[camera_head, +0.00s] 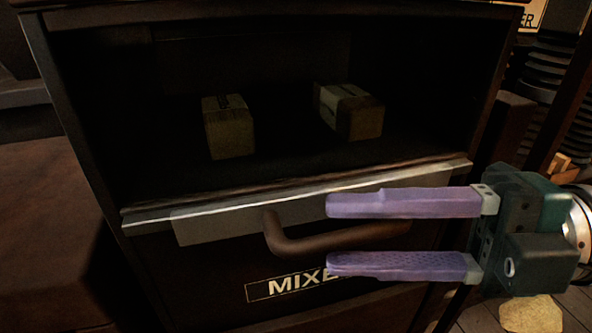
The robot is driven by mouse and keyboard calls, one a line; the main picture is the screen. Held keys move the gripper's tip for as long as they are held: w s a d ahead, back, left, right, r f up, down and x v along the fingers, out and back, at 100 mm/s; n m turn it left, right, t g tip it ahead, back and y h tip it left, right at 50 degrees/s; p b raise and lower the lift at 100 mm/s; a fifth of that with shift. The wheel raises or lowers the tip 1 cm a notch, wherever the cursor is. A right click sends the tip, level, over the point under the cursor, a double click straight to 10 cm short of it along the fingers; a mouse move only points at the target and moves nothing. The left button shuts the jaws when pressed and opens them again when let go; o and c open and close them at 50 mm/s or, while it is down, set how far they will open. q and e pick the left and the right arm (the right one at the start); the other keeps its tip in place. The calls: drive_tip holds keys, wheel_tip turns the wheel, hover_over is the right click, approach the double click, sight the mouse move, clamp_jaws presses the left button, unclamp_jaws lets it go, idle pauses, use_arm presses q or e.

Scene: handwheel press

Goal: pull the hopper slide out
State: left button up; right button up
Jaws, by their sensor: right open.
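The hopper slide (210,226) appears as a pale flat plate across the front of a dark cabinet, below its open compartment. A brown curved bar handle (290,244) sits on the slide's front. My right gripper (330,234) comes in from the right with two purple fingers spread wide, one above and one below the handle's right part in the picture. The gap between the fingers is empty apart from the bar seen there; I cannot tell whether they touch it. The handle's right end is partly hidden by the gripper. My left gripper is not in view.
Two small boxes, one on the left (229,128) and one on the right (350,112), sit inside the dark compartment. A label reading "MIXE" (290,285) is below the handle, partly covered by the lower finger. A pale lump (530,315) lies on the floor at lower right.

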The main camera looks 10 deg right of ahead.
drive_tip(key=shift+w+a, duration=0.15)
drive_tip(key=shift+a, duration=0.25)
drive_tip(key=shift+c, duration=0.4)
clamp_jaws()
idle(0.8)
